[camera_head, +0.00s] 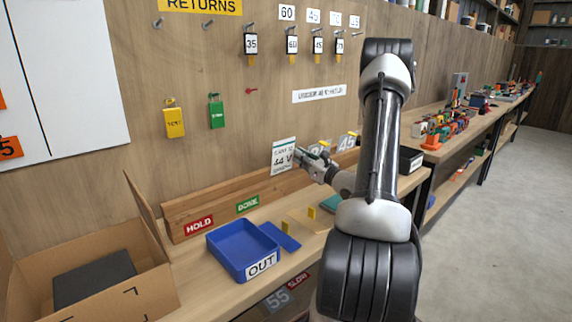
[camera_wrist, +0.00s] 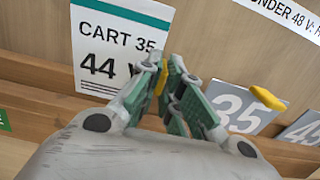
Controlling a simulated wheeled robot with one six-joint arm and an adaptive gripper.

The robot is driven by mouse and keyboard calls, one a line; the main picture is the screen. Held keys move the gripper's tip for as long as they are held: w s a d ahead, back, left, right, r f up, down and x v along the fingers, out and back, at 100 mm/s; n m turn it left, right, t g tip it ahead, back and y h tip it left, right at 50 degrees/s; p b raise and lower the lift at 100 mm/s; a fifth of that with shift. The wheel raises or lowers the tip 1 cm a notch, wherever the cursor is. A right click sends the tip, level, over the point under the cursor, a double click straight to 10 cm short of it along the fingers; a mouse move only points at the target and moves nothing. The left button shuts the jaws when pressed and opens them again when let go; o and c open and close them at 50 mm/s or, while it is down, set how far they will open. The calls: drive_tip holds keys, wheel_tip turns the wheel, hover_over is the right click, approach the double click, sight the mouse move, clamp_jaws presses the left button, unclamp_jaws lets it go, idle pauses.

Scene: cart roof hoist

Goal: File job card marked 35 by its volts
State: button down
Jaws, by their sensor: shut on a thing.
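The job card (camera_head: 284,157) is white with a green top band and reads "CART 35" and "44 V" in the wrist view (camera_wrist: 112,48). It is upright in front of the wooden back wall, above the ledge. My gripper (camera_head: 303,157) is at the card's right edge. In the wrist view its fingers (camera_wrist: 166,75) are closed on a narrow yellow tab (camera_wrist: 161,78) beside the card. The fingers hide the card's lower right corner. I cannot tell whether the card touches the wall or ledge.
A red HOLD label (camera_head: 199,225) and a green DONE label (camera_head: 248,204) are on the ledge. A wall sign (camera_head: 319,95) starts "UNDER 48 V". A blue OUT tray (camera_head: 229,249) and an open cardboard box (camera_head: 150,296) stand below. Grey number cards (camera_wrist: 240,108) are right of my gripper.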

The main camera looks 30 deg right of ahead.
drive_tip(key=shift+r, duration=0.4)
drive_tip(key=shift+s+r, duration=0.1)
drive_tip(key=shift+s+d+r, duration=0.2)
drive_tip(key=shift+s+r, duration=0.95)
drive_tip(key=shift+s, duration=0.2)
